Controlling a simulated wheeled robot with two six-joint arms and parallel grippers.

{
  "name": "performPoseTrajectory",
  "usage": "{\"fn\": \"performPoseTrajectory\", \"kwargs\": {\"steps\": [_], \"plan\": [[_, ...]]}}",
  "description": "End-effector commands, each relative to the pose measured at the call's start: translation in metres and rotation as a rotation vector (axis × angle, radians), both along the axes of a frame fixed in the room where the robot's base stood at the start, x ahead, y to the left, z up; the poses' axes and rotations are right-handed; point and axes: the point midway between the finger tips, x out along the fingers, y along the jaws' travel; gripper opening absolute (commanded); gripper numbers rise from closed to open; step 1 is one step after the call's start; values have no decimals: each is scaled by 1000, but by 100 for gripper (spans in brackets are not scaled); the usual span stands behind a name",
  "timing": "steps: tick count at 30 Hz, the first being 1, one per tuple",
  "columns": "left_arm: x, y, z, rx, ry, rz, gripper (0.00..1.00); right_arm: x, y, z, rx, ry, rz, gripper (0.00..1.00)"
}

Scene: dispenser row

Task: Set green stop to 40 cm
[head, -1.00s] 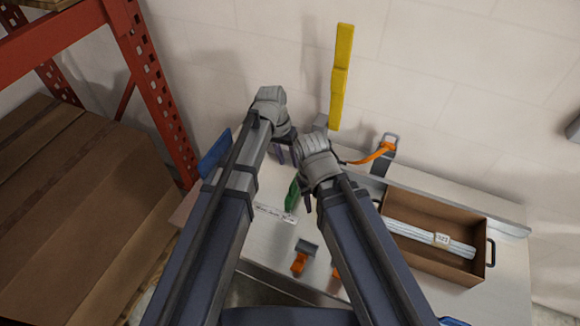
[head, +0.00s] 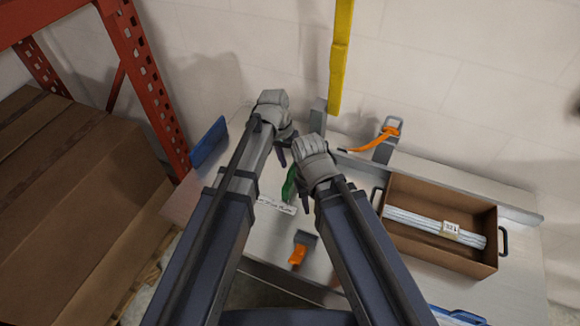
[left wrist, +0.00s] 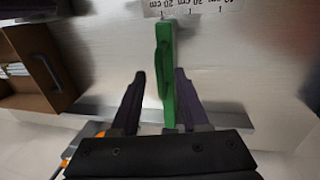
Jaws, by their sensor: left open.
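The green stop (head: 289,185) stands on the pale bench, partly hidden behind my right gripper in the head view. In the left wrist view the green stop (left wrist: 166,75) lies between my open left fingers, closer to the right-hand one; whether it is touched cannot be told. My left gripper (head: 281,150) shows dark fingers just above and left of the stop in the head view; its fingertips also show in the left wrist view (left wrist: 159,73). A scale strip (left wrist: 195,8) with cm marks runs past the stop's far end. My right gripper (head: 306,205) is mostly hidden by its own wrist.
A brown box (head: 440,254) with pale rods stands on the right of the bench. An orange-handled tool (head: 298,253) lies at the front. A blue panel (head: 208,142) is at the left end, a yellow post (head: 339,70) behind, and cartons (head: 80,210) at far left.

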Motion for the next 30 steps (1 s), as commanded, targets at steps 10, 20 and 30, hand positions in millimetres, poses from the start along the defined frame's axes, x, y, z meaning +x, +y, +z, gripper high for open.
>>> {"fn": "performPoseTrajectory", "kwargs": {"steps": [10, 20, 30], "plan": [[0, 0, 0, 0, 0, 0, 32, 0, 0, 0, 0, 0, 0, 36], [0, 0, 0, 0, 0, 1, 0, 0, 0, 0, 0, 0, 0, 36], [0, 0, 0, 0, 0, 1, 0, 0, 0, 0, 0, 0, 0, 36]]}}
